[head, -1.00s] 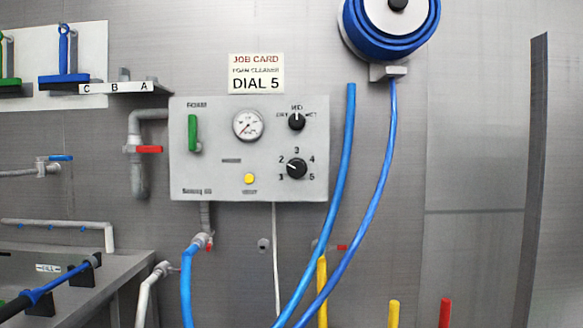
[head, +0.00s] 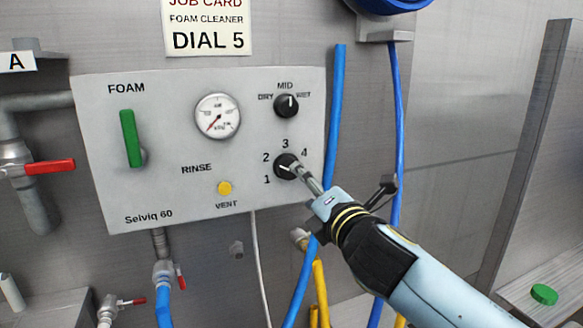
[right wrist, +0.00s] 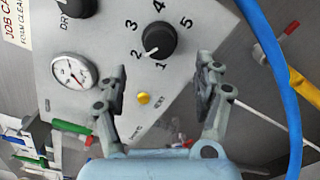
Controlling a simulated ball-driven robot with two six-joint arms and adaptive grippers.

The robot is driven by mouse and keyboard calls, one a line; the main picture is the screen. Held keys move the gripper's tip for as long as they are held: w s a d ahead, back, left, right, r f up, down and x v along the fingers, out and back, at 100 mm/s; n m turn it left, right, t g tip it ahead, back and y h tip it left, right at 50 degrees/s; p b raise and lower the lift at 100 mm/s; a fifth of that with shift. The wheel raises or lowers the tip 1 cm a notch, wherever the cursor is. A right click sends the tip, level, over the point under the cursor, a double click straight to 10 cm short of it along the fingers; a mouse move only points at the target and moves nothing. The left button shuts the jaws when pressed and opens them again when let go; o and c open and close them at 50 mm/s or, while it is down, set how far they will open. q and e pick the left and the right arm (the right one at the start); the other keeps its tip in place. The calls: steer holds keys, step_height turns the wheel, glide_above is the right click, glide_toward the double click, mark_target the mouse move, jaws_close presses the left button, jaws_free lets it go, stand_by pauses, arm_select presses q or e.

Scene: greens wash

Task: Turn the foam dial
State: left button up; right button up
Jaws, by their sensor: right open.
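The foam dial (head: 286,166) is a black round knob with a white mark, ringed by numbers, at the lower right of the grey panel (head: 110,190). The job card (head: 207,38) reads DIAL 5.
The panel also carries a green foam handle (head: 131,139), a gauge (head: 217,116), a yellow vent button (head: 225,188) and a dry-mid-wet knob (head: 286,105). A blue hose (head: 334,130) hangs close to the panel's right edge, near my right arm.

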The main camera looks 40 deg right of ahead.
mark_target(291, 172)
steer(key=p+x, duration=0.1)
steer(key=x, duration=0.8)
steer(key=shift+a, duration=0.15)
steer(key=shift+c, duration=1.1)
steer(key=c, duration=0.9)
arm_select(q)
steer(key=shift+w+r, duration=0.6)
steer(key=shift+r, duration=0.1)
arm_select(e)
steer(key=shift+c, duration=0.4)
arm_select(q)
steer(key=shift+f, duration=0.15)
arm_select(e)
steer(key=shift+f+m, duration=0.1)
steer(key=shift+m, duration=0.2)
